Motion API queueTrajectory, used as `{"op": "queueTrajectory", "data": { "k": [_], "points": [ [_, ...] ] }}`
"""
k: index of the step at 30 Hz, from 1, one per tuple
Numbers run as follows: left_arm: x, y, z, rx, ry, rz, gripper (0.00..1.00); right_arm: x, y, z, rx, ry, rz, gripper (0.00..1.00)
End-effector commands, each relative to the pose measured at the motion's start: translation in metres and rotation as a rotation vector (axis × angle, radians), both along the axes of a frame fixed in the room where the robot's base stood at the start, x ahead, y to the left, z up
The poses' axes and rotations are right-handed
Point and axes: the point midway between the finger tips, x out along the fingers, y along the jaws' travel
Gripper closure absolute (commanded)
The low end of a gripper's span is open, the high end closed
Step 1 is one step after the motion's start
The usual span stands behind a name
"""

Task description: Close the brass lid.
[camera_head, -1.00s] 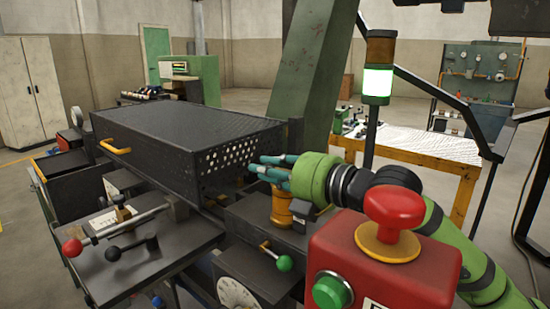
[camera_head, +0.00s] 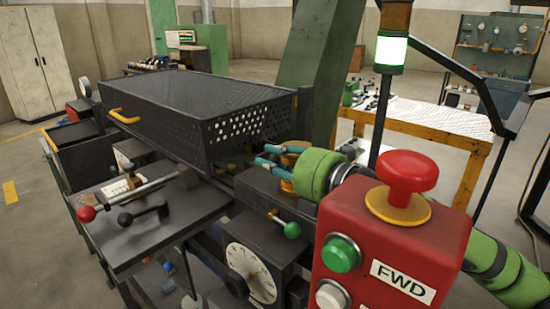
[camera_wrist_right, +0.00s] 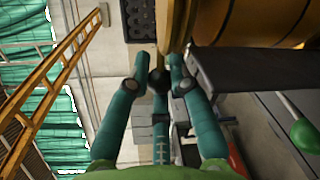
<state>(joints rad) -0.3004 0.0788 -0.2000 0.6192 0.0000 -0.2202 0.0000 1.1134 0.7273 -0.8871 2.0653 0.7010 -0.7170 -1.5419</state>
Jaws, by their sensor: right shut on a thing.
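A brass pot (camera_head: 289,187) sits on the dark machine, partly hidden by my right gripper. My right gripper (camera_head: 262,156), with teal fingers, is at the brass parts. My left gripper is not seen.
A black perforated guard (camera_head: 235,128) stands close left of the gripper. A red control box (camera_head: 395,240) with a red mushroom button is in front at right. A green-knobbed lever (camera_head: 291,229) and a dial (camera_head: 250,272) lie below the pot.

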Motion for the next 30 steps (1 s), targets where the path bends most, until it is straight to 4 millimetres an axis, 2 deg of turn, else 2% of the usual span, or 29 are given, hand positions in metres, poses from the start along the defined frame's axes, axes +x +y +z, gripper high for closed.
{"op": "queueTrajectory", "data": {
  "k": [6, 7, 9, 22, 30],
  "points": [
    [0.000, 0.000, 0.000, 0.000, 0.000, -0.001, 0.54, -0.001, 0.002, -0.005, -0.005, 0.008, 0.006, 1.00],
    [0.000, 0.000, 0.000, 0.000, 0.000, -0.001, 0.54, -0.001, 0.002, -0.005, -0.005, 0.008, 0.005, 0.75],
    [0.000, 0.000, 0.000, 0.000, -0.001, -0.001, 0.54, -0.001, 0.002, -0.005, -0.005, 0.010, 0.005, 0.54],
    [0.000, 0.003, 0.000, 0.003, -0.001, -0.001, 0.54, -0.005, -0.005, -0.002, -0.003, 0.004, 0.000, 0.54],
    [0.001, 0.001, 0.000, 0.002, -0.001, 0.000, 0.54, -0.042, -0.039, 0.003, -0.007, 0.003, -0.002, 0.54]
  ]
}}
